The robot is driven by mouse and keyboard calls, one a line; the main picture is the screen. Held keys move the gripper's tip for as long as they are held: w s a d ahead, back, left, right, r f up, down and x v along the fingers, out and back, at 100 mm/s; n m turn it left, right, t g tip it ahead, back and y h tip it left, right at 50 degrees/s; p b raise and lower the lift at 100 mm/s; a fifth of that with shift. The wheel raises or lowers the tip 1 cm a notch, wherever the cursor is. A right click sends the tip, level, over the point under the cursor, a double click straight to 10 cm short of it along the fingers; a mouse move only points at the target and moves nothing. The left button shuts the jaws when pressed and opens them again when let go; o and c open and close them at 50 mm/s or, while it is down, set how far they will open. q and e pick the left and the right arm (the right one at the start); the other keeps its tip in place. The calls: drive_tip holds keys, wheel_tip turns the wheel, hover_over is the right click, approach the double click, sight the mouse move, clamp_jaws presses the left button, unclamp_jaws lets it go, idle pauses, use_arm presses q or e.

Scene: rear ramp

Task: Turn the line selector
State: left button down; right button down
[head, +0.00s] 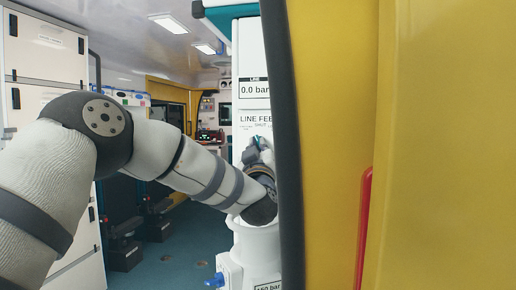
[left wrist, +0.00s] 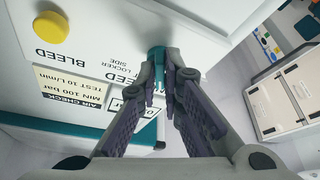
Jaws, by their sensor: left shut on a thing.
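The line selector (left wrist: 157,54) is a small teal handle on a white panel (left wrist: 95,35), seen upside down in the left wrist view. My left gripper (left wrist: 162,70) is shut on it, with one finger on each side. In the head view the left gripper (head: 257,154) is small and partly hidden by my wrist, against the white column under the "LINE FEED" label (head: 256,119). A bit of the teal selector (head: 256,141) shows there. Which marking the selector points at is hidden by the fingers. My right gripper is in neither view.
A "0.0 bar" line display (head: 254,89) sits above the label. A yellow button (left wrist: 50,27) is on the panel near the selector. A yellow door panel with a black edge (head: 330,130) blocks the right side. A blue valve handle (head: 215,281) is low on the column.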

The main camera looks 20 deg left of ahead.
use_arm(q)
drive_tip(key=shift+d+r+n+g+y, duration=0.1)
drive_tip(key=shift+n+g+y, duration=0.3)
drive_tip(key=shift+n, duration=0.75)
drive_tip(key=shift+d+n+g+y, duration=0.1)
drive_tip(key=shift+n+g+y, duration=0.25)
drive_tip(key=shift+n, duration=0.8)
drive_tip(key=shift+n+g, duration=0.25)
drive_tip(key=shift+n, duration=0.05)
drive_tip(key=c, duration=1.7)
unclamp_jaws()
